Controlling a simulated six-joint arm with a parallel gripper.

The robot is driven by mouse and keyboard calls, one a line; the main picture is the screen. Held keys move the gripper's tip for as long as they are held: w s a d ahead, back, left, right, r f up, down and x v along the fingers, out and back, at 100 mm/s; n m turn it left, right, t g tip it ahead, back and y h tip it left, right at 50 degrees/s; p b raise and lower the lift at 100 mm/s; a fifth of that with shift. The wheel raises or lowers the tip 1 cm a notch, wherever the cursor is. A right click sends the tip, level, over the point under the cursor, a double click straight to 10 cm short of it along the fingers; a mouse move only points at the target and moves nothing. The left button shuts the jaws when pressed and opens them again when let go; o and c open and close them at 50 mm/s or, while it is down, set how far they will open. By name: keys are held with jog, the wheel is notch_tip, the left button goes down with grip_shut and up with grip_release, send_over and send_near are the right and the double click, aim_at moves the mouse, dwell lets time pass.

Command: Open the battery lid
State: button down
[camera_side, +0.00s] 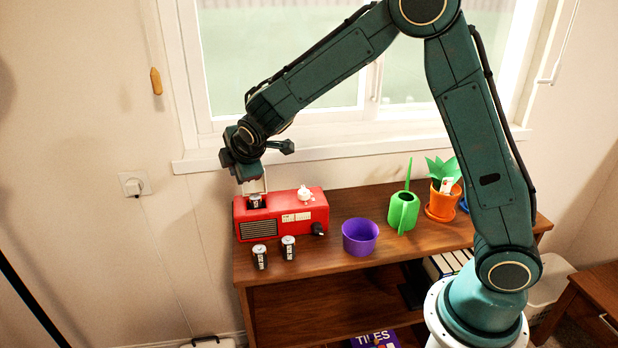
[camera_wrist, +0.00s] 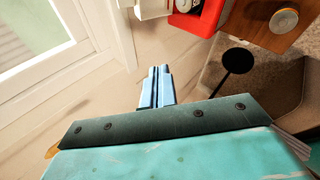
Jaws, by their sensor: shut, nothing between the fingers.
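The red radio (camera_side: 285,213) stands on the left end of the wooden cabinet. Its battery compartment on the top left is uncovered, and a battery (camera_side: 256,201) shows inside. The pale battery lid (camera_side: 264,183) stands up, raised, at the compartment, partly hidden behind my gripper (camera_side: 246,179). In the wrist view a white panel, likely the lid (camera_wrist: 152,8), shows at the top edge beside the red radio (camera_wrist: 207,20). My gripper's fingers (camera_wrist: 157,86) are shut and empty, apart from the lid in that view. Whether they touch it in the side view is unclear.
Two batteries (camera_side: 260,257) (camera_side: 288,247) stand upright in front of the radio. A purple bowl (camera_side: 360,237), a green watering can (camera_side: 403,212) and an orange plant pot (camera_side: 443,202) stand to the right. The window sill (camera_side: 330,152) runs close behind.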

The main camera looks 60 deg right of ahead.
jog(key=w+d+m+t+y, duration=0.2)
jog(key=w+d+m+y, duration=0.3)
jog(key=d+m, duration=0.75)
jog(key=s+d+r+m+t+y, duration=0.2)
jog(key=s+d+r+m+y, duration=0.15)
jog(key=r+m, duration=0.35)
jog(key=s+d+r+m+t+y, duration=0.25)
jog(key=d+r+m, duration=0.2)
jog(key=m, duration=0.55)
notch_tip(320, 180, down, 18)
jog(key=shift+s+d, duration=0.15)
jog(key=shift+s, duration=0.25)
jog(key=shift+r, duration=0.1)
jog(key=x, duration=1)
jog(key=shift+r, duration=0.15)
